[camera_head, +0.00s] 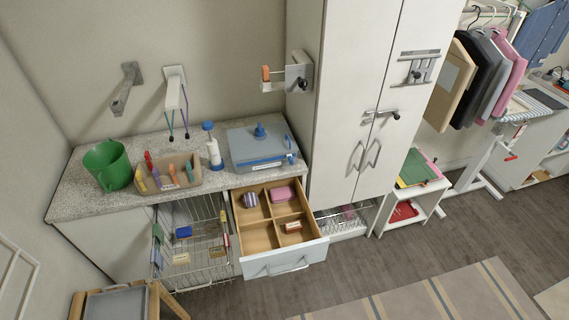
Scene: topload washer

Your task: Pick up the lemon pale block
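A small pale yellow block (181,258), which may be the lemon pale block, lies in the pulled-out wire basket (205,278) under the counter. It is too small to be sure of its exact colour. Another small yellowish block (217,252) lies to its right in the same basket, and a blue block (183,232) lies behind it. Neither of my grippers is in view.
An open drawer (285,262) with wooden compartments holds a pink item (283,194), a purple striped item (251,199) and a cream-and-brown block (293,226). A green bucket (108,165) and a tan bin (168,182) stand on the counter. Floor ahead is mostly clear.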

